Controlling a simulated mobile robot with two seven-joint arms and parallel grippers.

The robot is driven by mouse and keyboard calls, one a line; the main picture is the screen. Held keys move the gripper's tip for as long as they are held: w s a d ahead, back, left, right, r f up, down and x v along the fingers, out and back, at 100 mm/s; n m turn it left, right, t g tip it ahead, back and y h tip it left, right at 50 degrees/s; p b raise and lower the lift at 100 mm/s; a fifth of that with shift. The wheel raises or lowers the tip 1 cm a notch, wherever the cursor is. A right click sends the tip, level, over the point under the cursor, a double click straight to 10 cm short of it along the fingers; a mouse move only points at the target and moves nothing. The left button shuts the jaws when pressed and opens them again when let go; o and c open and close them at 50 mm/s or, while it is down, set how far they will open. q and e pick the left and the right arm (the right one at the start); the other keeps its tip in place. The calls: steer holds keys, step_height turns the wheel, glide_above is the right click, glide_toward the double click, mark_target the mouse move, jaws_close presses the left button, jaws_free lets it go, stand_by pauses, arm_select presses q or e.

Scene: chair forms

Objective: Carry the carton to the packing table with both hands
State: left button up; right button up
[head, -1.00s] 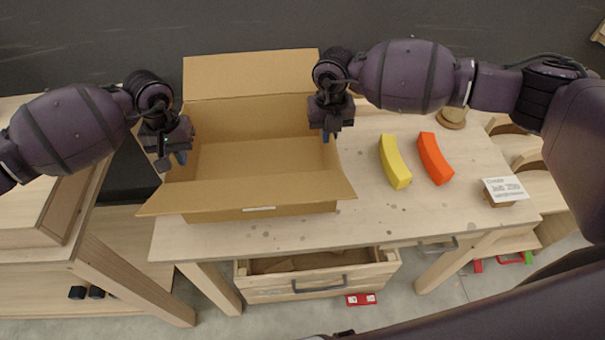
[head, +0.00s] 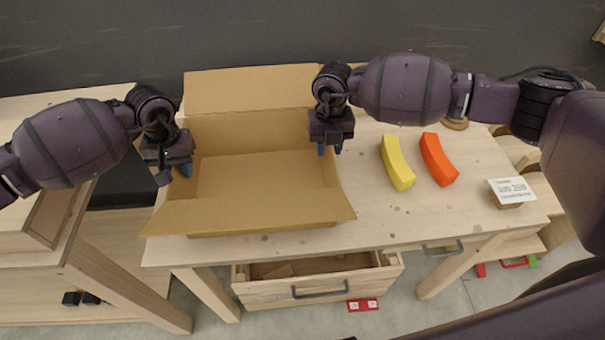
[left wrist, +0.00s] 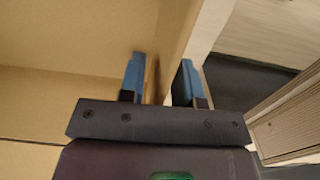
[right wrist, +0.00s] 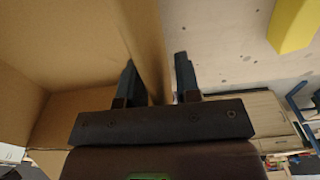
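The carton (head: 265,177) is an open, empty-looking brown cardboard box on a light wooden table (head: 370,222), with flaps folded out at front and back. My left gripper (head: 180,176) is at its left wall. In the left wrist view, the blue fingers (left wrist: 160,80) are apart, one on each side of that wall (left wrist: 172,50). My right gripper (head: 329,150) is at the right wall. In the right wrist view, its fingers (right wrist: 157,80) are apart with the wall (right wrist: 150,45) between them. I cannot tell which table is the packing table.
A yellow curved block (head: 397,163), a red-orange one (head: 438,160) and a small card on a block (head: 511,191) lie right of the carton. An open drawer (head: 318,285) juts out below the table front. Another wooden table (head: 50,250) stands at the left.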

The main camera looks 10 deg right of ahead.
arm_select(q)
steer(key=r, duration=1.2)
steer(key=shift+w, duration=0.2)
arm_select(e)
steer(key=r, duration=1.2)
steer(key=shift+w, duration=0.2)
